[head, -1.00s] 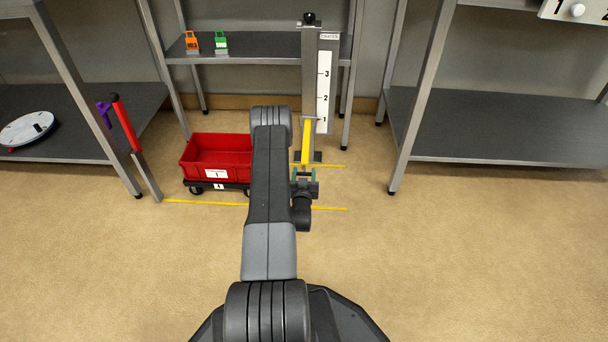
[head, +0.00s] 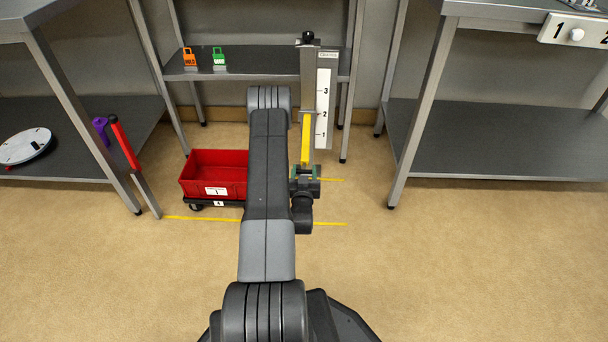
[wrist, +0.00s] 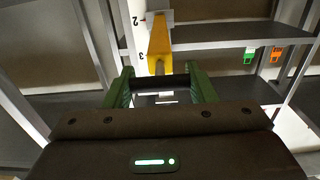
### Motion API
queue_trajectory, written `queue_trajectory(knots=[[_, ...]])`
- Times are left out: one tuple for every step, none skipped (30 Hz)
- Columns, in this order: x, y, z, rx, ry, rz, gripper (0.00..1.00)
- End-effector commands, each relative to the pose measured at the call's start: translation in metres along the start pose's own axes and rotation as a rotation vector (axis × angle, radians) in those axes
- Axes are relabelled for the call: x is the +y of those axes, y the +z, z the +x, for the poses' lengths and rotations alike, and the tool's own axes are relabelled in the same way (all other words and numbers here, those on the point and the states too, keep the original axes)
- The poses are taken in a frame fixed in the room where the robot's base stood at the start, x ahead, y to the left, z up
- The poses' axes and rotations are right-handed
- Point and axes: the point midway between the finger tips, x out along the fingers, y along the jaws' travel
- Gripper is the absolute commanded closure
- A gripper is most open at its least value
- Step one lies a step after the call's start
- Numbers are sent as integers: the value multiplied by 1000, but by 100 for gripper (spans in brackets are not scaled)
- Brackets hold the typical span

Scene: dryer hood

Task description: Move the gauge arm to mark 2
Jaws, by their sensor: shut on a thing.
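The gauge is an upright grey post (head: 308,75) with a white scale (head: 323,105) marked 1, 2 and 3 on its right. The yellow gauge arm (head: 306,138) sticks out from the post toward me; its post end looks about level with mark 2 in the head view. My gripper (head: 305,171) is at the arm's near end, its green fingers shut on it. In the wrist view, the yellow arm (wrist: 159,38) runs to a dark crossbar between my fingers (wrist: 160,86).
A red bin (head: 215,170) on a dark cart stands left of my arm. A red-handled lever (head: 125,142) stands farther left. Orange (head: 190,58) and green (head: 219,58) tags stand on the back shelf. Yellow lines cross the floor. Open floor lies right of my gripper.

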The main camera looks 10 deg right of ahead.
Motion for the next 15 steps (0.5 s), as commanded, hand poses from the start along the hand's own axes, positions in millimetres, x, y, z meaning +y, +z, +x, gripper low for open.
queue_trajectory(knots=[[0,-1,0,3,1,0,90],[0,-1,0,3,1,0,90],[0,-1,0,3,1,0,90],[0,0,0,3,1,0,90],[0,0,0,3,1,0,47],[0,0,0,3,1,0,39],[0,0,0,3,1,0,34],[0,0,0,3,1,0,28],[0,0,0,2,1,0,27],[0,0,0,2,1,0,27],[0,0,0,2,1,0,27],[0,0,0,2,1,0,27],[0,0,0,1,1,0,27],[0,0,0,1,1,0,27],[0,0,0,1,0,0,27]])
